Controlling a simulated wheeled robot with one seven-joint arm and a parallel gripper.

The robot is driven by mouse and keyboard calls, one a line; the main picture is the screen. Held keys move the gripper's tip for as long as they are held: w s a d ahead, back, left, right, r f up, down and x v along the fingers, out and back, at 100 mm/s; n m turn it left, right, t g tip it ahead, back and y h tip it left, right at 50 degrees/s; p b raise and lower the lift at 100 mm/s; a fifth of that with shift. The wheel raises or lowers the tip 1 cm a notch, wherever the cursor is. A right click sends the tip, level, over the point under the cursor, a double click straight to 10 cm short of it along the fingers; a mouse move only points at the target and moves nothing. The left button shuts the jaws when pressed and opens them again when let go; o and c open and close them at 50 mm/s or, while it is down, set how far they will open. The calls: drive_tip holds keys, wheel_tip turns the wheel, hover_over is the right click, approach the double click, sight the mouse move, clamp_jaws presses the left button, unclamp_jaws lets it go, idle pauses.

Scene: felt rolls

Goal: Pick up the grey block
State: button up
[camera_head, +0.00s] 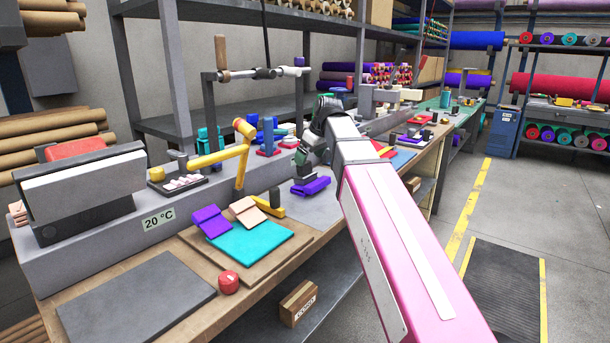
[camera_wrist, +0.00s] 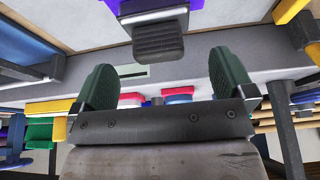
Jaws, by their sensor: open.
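The grey block (camera_wrist: 158,42) shows at the top middle of the wrist view. It is dark and ridged, and a lighter grey piece and something purple lie right behind it. My gripper (camera_wrist: 163,76) is open, with one dark green finger on each side and nothing held between them. The block lies ahead of the fingertips, roughly in line with the gap, and does not appear to touch either finger. In the head view my gripper (camera_head: 301,157) hangs above a purple piece (camera_head: 311,187) on the bench.
A yellow arm-like fixture (camera_head: 243,160) stands left of my gripper. A teal sheet (camera_head: 250,242), purple felt (camera_head: 211,221) and a red round item (camera_head: 228,282) lie nearer the front. A dark grey mat (camera_head: 135,305) is clear. Machines and tools crowd the bench's back.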

sight(303, 169)
drive_tip(key=shift+w+x, duration=0.15)
drive_tip(key=shift+x, duration=1.55)
drive_tip(key=shift+w+x, duration=0.15)
drive_tip(key=shift+x, duration=1.55)
drive_tip(key=shift+a+r, duration=0.1)
drive_tip(key=shift+r, duration=0.1)
drive_tip(key=c, duration=1)
drive_tip(key=shift+r, duration=0.1)
wheel_tip(303, 169, up, 10)
drive_tip(key=shift+f, duration=0.1)
